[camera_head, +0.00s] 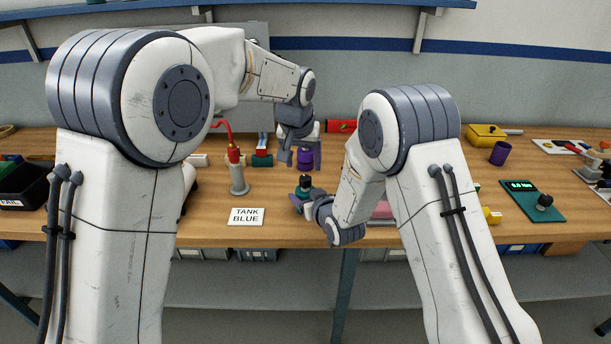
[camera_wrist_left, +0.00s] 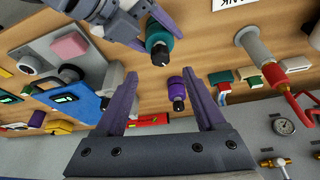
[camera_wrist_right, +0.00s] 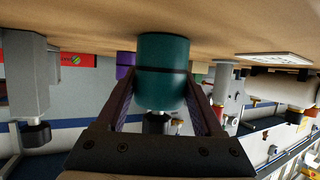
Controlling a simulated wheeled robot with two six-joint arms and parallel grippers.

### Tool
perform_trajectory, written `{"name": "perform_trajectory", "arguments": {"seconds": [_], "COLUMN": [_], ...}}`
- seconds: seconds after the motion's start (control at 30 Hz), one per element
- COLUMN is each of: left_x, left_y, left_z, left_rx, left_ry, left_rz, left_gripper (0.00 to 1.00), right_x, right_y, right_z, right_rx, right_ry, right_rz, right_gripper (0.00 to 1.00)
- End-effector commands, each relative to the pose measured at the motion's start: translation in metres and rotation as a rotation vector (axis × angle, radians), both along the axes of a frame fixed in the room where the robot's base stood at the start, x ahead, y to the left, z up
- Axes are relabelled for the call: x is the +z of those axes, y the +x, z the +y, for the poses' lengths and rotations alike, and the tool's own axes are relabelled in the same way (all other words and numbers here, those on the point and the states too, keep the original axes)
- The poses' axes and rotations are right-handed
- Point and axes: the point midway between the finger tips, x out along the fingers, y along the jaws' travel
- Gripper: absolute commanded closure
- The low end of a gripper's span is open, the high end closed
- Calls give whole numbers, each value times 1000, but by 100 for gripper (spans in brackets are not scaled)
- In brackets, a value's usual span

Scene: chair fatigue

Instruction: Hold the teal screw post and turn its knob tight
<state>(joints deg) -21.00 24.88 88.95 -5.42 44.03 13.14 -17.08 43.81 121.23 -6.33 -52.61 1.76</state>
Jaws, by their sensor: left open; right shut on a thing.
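The teal screw post (camera_head: 305,190) stands upright on the bench and has a black knob (camera_wrist_left: 160,54) on top. My right gripper (camera_head: 305,201) is shut around the post's body from the front right. In the right wrist view its fingers lie on either side of the teal post (camera_wrist_right: 163,70). My left gripper (camera_head: 304,162) is open and empty, above and behind the teal post. In the left wrist view the teal post (camera_wrist_left: 158,32) lies beyond the left fingers, apart from them. A purple post (camera_wrist_left: 176,90) shows between and below those fingers.
A "TANK BLUE" card (camera_head: 246,216) lies front left, with a grey post (camera_head: 238,180) with a red top and hose behind it.

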Motion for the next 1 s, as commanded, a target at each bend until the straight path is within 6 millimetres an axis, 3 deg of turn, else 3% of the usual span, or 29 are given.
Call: {"name": "perform_trajectory", "arguments": {"seconds": [0.1, 0.3, 0.5, 0.77, 0.97, 1.0], "left_x": [-25, -52, -63, -64, -64, -64], "left_y": [9, 21, 26, 26, 26, 26], "left_z": [-1, -4, -5, -5, -5, -5], "left_rx": [0, 0, -1, -1, -1, -1], "left_ry": [2, 0, 1, 0, 0, 0], "left_rz": [5, 2, 1, 0, 0, 0], "left_gripper": [28, 28, 28, 28, 100, 100], "right_x": [1, 1, 1, 1, 1, 1], "right_y": [0, 0, 0, 0, 0, 0], "right_z": [0, 0, 0, 0, 0, 0], "right_rx": [0, 0, 0, -1, -1, -1], "right_ry": [1, 1, 1, 0, 0, 0], "right_rz": [-2, -2, -2, -2, -2, -2], "right_gripper": [100, 100, 100, 100, 100, 100]}}
